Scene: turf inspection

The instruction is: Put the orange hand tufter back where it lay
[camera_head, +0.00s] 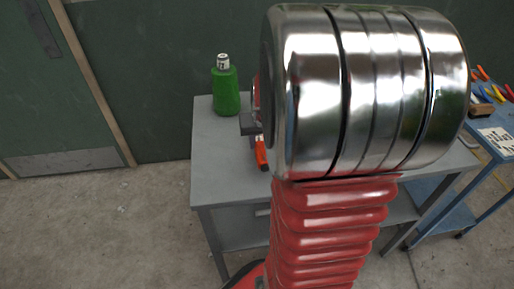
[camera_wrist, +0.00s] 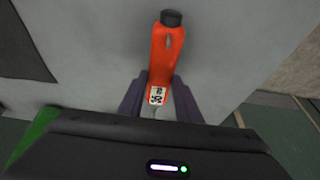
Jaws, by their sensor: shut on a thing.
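The orange hand tufter (camera_wrist: 166,50) has a dark cap at its far end and a black-and-white label near my gripper. My gripper (camera_wrist: 160,100) is shut on it, with a dark finger on each side of the labelled end. In the head view a small part of the orange tufter (camera_head: 261,153) shows over the grey table (camera_head: 218,165), beside my gripper (camera_head: 252,130). My large metal arm joint hides much of it there. I cannot tell whether the tufter touches the table top.
A green bottle (camera_head: 226,90) with a white cap stands at the table's back left, close to my gripper. A blue cart (camera_head: 480,122) with several coloured tools is at the right. The front left of the table top is clear.

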